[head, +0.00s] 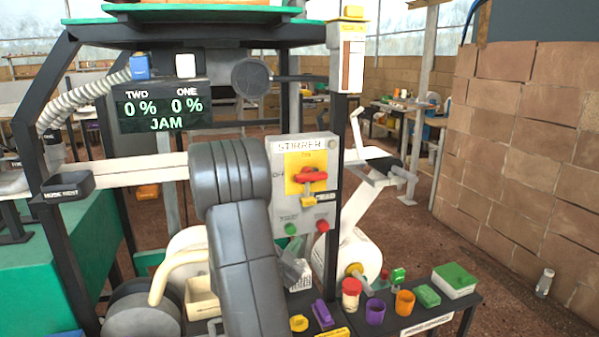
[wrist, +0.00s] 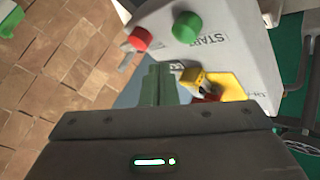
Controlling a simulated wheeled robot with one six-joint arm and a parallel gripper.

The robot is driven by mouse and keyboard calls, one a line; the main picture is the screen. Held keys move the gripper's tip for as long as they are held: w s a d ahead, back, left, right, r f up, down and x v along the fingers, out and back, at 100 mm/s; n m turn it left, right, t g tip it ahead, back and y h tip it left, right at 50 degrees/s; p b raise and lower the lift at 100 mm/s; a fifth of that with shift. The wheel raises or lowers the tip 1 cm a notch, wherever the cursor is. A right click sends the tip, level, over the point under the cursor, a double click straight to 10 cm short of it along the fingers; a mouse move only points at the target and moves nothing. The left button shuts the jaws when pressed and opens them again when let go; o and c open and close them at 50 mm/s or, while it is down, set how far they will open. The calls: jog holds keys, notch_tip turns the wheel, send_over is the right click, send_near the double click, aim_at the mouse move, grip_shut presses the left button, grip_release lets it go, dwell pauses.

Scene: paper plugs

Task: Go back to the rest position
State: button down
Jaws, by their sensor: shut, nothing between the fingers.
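My gripper (wrist: 158,82) shows in the wrist view with its green fingers together and nothing between them. It is close to the stirrer control box (head: 302,185), which also fills the upper right of the wrist view (wrist: 240,45). In the head view my dark grey arm stands in front of the frame, left of the box, and the gripper's fingers cannot be made out. The box carries a red and yellow switch (head: 311,178), a green button (head: 291,229) and a red button (head: 322,226). In the wrist view the fingertips point toward the box's button side; contact cannot be told.
A display (head: 162,108) reads TWO 0 %, ONE 0 %, JAM. A low dark bench at lower right holds a red-lidded jar (head: 351,293), a purple cup (head: 375,311), an orange cup (head: 405,302) and a green-topped box (head: 455,279). A brick wall (head: 520,150) stands at right.

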jog(key=b, duration=0.2)
jog(key=shift+s+d+f+b, duration=0.1)
jog(key=shift+s+f+b, duration=0.15)
jog(key=shift+b, duration=0.1)
jog(key=r+p, duration=0.1)
jog(key=p, duration=0.2)
jog(key=shift+p, duration=0.65)
